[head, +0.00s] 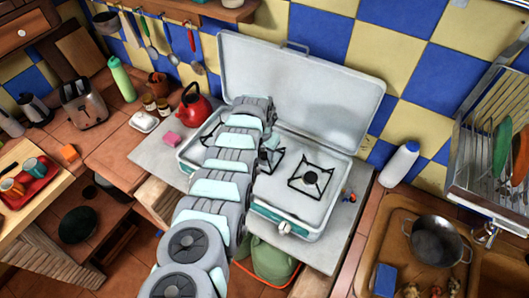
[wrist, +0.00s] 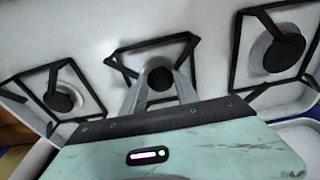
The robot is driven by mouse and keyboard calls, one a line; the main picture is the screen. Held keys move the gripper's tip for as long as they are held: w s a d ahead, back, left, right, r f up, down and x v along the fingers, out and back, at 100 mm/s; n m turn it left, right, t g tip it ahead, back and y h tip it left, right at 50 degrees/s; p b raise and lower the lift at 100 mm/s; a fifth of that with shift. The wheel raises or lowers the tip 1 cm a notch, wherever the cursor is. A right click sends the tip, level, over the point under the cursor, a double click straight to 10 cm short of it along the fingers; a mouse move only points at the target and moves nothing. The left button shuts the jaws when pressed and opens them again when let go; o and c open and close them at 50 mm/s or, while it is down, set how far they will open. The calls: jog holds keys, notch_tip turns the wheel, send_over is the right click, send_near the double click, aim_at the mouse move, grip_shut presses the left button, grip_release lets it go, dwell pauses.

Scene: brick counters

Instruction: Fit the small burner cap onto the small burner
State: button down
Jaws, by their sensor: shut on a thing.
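My gripper (wrist: 160,76) is shut on a small dark round burner cap (wrist: 161,80) in the wrist view. The cap is between the two grey fingertips, over or at the middle burner, inside its square black pan support (wrist: 127,69). The burner under the cap is hidden, and I cannot tell whether the cap touches it. The white camping stove (head: 334,205) stands with its lid up. In the head view my arm hides its left part, and the held cap cannot be made out.
Dark caps sit at the left burner (wrist: 58,102) and right burner (wrist: 284,52), each inside a black pan support. The raised lid (head: 300,90) stands behind the burners. A red kettle (head: 195,105) is left of the stove, and a white bottle (head: 399,164) is right of it.

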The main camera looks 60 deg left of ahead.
dwell(0.3)
jog(key=c, duration=0.8)
grip_release()
jog(key=shift+c, duration=0.2)
jog(key=r+p, duration=0.1)
jog(key=r, duration=0.1)
jog(key=r+p, duration=0.3)
jog(key=shift+s+r, duration=0.3)
jog(key=shift+d+r, duration=0.2)
jog(key=shift+d, duration=0.05)
jog(key=shift+s+d+r, duration=0.1)
jog(key=shift+s+r, duration=0.05)
jog(key=shift+r, duration=1)
jog(key=shift+s+r, duration=0.1)
jog(key=shift+r, duration=1.05)
jog(key=shift+r, duration=0.1)
